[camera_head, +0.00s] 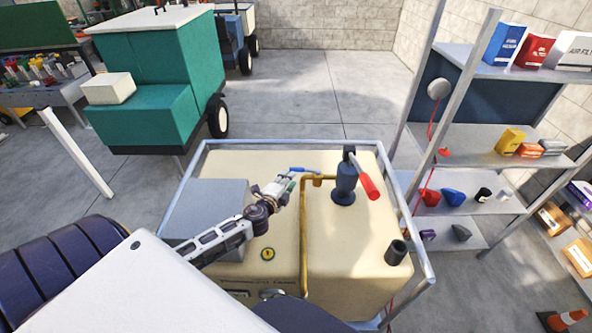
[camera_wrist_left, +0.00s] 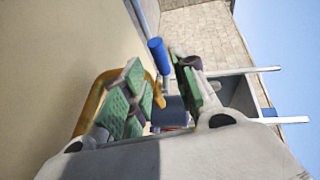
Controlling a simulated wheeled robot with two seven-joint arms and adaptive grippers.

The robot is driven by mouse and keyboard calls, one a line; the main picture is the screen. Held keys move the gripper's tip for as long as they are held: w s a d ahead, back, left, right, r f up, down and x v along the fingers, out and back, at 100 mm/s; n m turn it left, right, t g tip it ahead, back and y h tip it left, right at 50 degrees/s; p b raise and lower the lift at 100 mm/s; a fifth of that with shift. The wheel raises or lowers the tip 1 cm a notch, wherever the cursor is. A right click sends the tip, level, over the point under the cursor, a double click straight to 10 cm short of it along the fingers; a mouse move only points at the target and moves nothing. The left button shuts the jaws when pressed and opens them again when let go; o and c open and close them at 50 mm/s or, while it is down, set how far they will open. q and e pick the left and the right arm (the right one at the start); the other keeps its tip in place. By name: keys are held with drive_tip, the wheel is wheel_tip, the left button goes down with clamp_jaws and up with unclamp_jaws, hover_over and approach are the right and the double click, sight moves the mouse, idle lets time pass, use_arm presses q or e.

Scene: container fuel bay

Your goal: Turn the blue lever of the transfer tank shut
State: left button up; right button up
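The cream transfer tank (camera_head: 345,265) stands in a metal frame in front of me. A brass pipe (camera_head: 304,235) runs along its top to a valve with the blue lever (camera_head: 303,169), which points left in the head view. My left gripper (camera_head: 288,181) is just short of the lever. In the left wrist view, the gripper's green-padded fingers (camera_wrist_left: 158,92) are spread apart. The blue lever (camera_wrist_left: 157,54) shows beyond and between them; I cannot tell whether either finger touches it. My right gripper is not in view.
A blue hand pump (camera_head: 344,186) with a red handle (camera_head: 368,186) stands right of the valve. A grey box (camera_head: 205,200) sits on the tank's left. A shelf rack (camera_head: 480,150) stands to the right, a green cart (camera_head: 165,85) behind left. Open floor lies behind the tank.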

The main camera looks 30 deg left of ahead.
sight(296, 168)
use_arm(q)
drive_tip(key=shift+p+x, duration=0.45)
drive_tip(key=shift+x, duration=3.5)
clamp_jaws()
